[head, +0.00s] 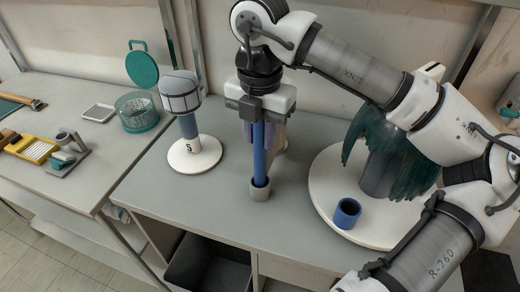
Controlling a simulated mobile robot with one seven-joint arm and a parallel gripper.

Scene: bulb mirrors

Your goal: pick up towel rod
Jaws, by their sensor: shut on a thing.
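The towel rod (259,150) appears to be the blue upright rod at the middle of the grey table. Its lower end stands in or ends at a short grey cylinder (260,191). My gripper (259,117) is above, pointing down, with its jaws shut around the rod's upper part. The rod's top is hidden by the jaws. A pale purple cloth-like thing (272,135) shows just behind the rod, and I cannot tell whether it touches it.
A lamp-like stand (194,152) on a white disc is to the left. A round white tray (323,190) at right bears a blue cup (347,213) and a dark green feathery thing (372,128). A dark bin (208,265) is below. The table's front centre is clear.

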